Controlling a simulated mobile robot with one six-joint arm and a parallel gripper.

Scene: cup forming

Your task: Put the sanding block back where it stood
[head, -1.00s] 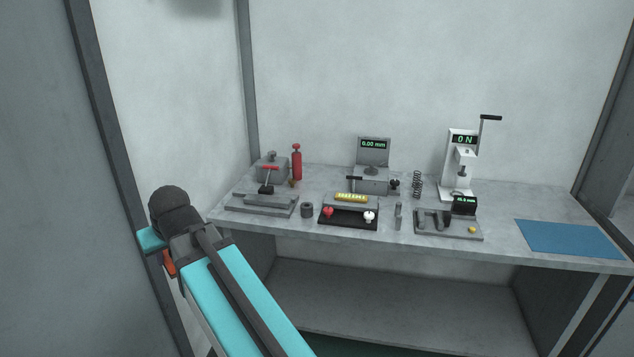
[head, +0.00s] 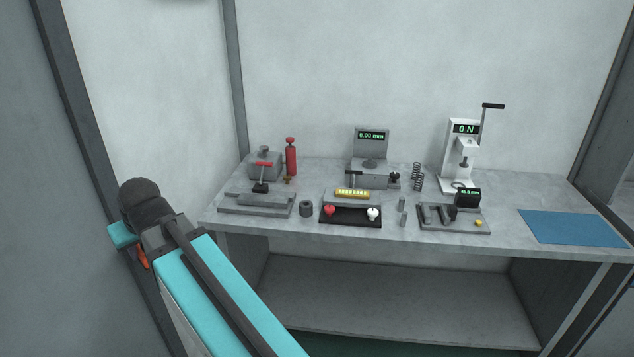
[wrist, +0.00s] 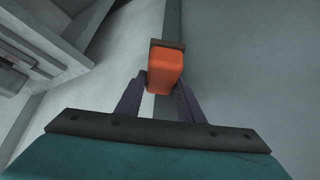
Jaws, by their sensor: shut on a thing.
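The sanding block (wrist: 165,68) is orange with a brown-grey layer along its far edge. In the wrist view my gripper (wrist: 160,88) is shut on it, one dark finger on each side. The block is held in the air, away from the workbench. In the head view only a small orange part of the block (head: 143,257) shows at the lower left, beneath my arm. My gripper's fingers are hidden there. The workbench (head: 300,236) stands to the right of the arm, its top crowded with tools.
On the bench are a red-handled clamp fixture (head: 255,204), a red bottle-like tool (head: 291,158), a gauge with display (head: 370,150), a black tray (head: 350,216), a spring (head: 416,177) and a white lever press (head: 460,155). A blue mat (head: 570,228) lies clear at the right. A grey wall panel (head: 40,200) stands close at left.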

